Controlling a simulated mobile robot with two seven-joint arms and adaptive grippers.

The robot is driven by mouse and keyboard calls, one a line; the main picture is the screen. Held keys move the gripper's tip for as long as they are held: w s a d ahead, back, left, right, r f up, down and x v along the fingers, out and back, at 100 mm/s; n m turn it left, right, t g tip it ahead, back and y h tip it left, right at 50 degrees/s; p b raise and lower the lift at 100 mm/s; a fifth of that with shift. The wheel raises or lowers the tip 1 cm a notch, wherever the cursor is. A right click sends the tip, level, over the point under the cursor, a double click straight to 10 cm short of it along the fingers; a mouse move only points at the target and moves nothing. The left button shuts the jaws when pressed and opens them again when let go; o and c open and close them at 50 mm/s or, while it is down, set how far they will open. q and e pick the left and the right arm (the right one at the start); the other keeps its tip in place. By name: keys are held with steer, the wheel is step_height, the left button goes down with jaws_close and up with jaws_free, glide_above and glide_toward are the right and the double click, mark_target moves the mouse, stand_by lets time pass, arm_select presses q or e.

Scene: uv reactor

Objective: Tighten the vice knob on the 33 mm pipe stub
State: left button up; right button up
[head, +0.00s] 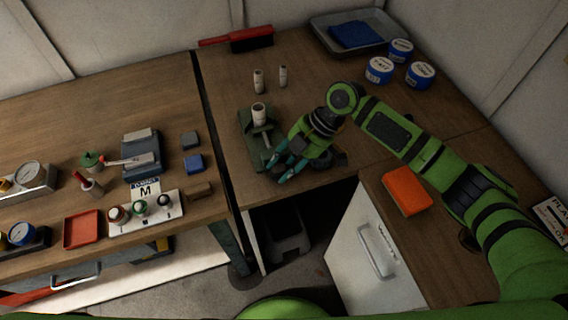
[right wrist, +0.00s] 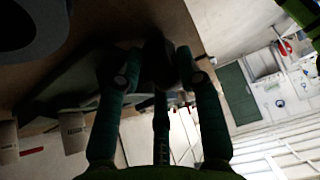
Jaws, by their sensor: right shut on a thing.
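The green vice (head: 249,140) stands on the right-hand bench near its front edge. A pale pipe stub (head: 259,113) stands upright at the vice. My right gripper (head: 279,167) is at the front right of the vice with its teal fingers low. In the right wrist view its fingers close around a dark, shadowed thing (right wrist: 158,62), apparently the vice knob. The knob is hidden by the fingers in the head view. Two more pale pipe stubs, a left one (head: 258,80) and a right one (head: 283,75), stand behind the vice. My left gripper is not in view.
An orange block (head: 406,190) lies below my right arm. Blue-and-white tins (head: 380,70) and a grey tray (head: 323,44) are at the back right. A red brush (head: 236,39) lies at the back. Blocks and a control panel (head: 180,207) are on the left bench.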

steer(key=o, duration=0.9)
steer(key=v, duration=1.2)
